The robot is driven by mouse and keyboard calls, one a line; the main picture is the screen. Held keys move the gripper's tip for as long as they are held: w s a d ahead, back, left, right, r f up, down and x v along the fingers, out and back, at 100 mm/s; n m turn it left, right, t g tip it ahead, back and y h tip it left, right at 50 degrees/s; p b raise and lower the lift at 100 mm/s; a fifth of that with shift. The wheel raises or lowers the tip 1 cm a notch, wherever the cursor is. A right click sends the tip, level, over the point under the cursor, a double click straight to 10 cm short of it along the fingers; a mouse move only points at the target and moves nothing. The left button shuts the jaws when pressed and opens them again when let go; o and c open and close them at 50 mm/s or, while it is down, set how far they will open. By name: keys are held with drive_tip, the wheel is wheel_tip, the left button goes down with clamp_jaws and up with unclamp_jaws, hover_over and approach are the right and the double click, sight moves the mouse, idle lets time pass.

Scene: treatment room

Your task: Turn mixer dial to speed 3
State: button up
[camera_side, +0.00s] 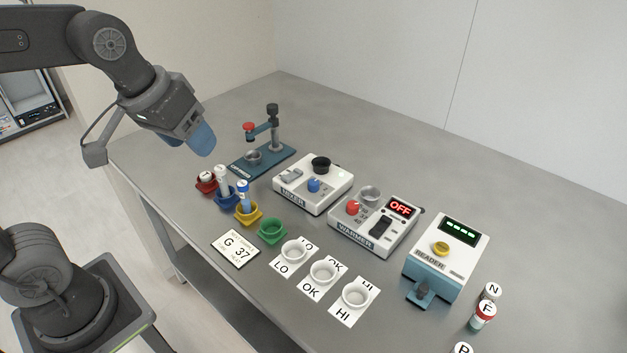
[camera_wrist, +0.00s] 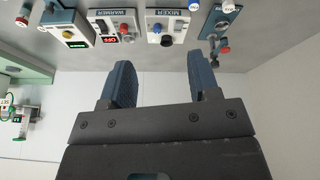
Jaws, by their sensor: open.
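The speed that the dial points to is too small to read. In the wrist view the mixer (camera_wrist: 167,24) is at the top, with its blue dial (camera_wrist: 167,40) showing. My gripper (camera_side: 195,139) is open and empty, high above the table's left end, apart from the mixer. Its blue fingers (camera_wrist: 162,82) stand wide apart in the wrist view.
A blue press stand (camera_side: 262,160) is left of the mixer; the warmer (camera_side: 372,225), reading OFF, and the reader (camera_side: 445,255) are to its right. Coloured cups with tubes (camera_side: 227,198), a G 37 card (camera_side: 235,249) and white rings on LO, OK, HI cards (camera_side: 323,272) lie in front.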

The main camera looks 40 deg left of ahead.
drive_tip(key=w+f+n+g, duration=0.15)
drive_tip(key=w+n, duration=0.35)
drive_tip(key=w, duration=0.8)
drive_tip(key=n+g, duration=0.3)
drive_tip(key=n, duration=0.2)
approach(313, 181)
wheel_tip(313, 181, down, 10)
drive_tip(key=shift+d+r, duration=0.15)
drive_tip(key=shift+r, duration=0.05)
drive_tip(key=c, duration=0.9)
